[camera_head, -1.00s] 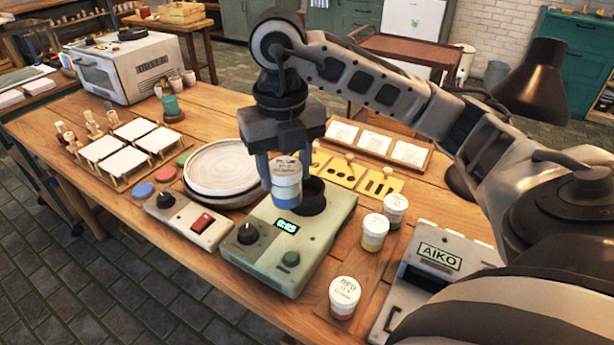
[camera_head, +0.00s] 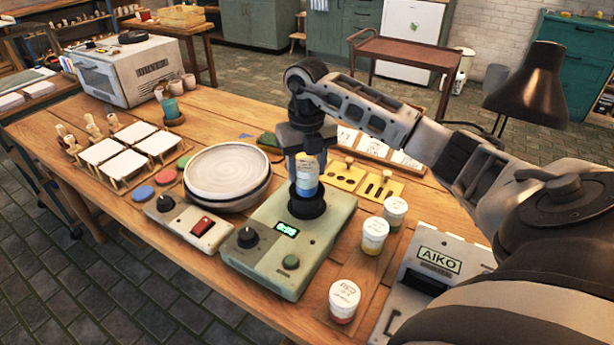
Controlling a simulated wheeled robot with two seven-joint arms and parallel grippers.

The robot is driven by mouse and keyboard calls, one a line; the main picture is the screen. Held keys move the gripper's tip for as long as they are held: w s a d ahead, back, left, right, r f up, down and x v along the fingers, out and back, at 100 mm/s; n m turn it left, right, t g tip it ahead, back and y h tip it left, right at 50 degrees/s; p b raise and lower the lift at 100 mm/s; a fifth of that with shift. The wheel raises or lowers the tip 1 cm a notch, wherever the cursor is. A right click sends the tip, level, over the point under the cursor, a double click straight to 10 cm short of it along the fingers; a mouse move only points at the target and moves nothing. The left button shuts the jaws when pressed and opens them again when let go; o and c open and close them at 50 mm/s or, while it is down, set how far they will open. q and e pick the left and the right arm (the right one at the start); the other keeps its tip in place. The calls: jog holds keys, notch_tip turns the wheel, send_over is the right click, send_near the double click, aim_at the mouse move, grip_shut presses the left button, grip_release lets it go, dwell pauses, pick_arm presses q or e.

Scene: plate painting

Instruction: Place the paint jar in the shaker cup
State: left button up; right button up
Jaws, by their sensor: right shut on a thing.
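My right gripper (camera_head: 305,163) is shut on a paint jar (camera_head: 307,184) with a white label and a blue band. The jar is upright over the black shaker cup (camera_head: 306,207) on the grey-green shaker machine (camera_head: 318,232). The jar's lower end meets the cup's opening in this view; I cannot tell how deep it sits. The gripper partly hides the jar's top. The machine has a green lit display (camera_head: 287,229). My left gripper is not in view.
Several other jars, one yellow (camera_head: 374,237) and one red (camera_head: 344,302), stand right of the machine. A plate on a turntable (camera_head: 228,172) is to the left. Yellow stencils (camera_head: 381,188) lie behind. A lamp (camera_head: 530,88) stands at the right.

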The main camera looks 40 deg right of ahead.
aim_at(307, 178)
notch_tip(307, 178, down, 2)
jog(key=shift+f+p, duration=0.2)
jog(key=shift+p, duration=0.2)
jog(key=shift+d+f, duration=0.1)
jog(key=shift+f, duration=0.3)
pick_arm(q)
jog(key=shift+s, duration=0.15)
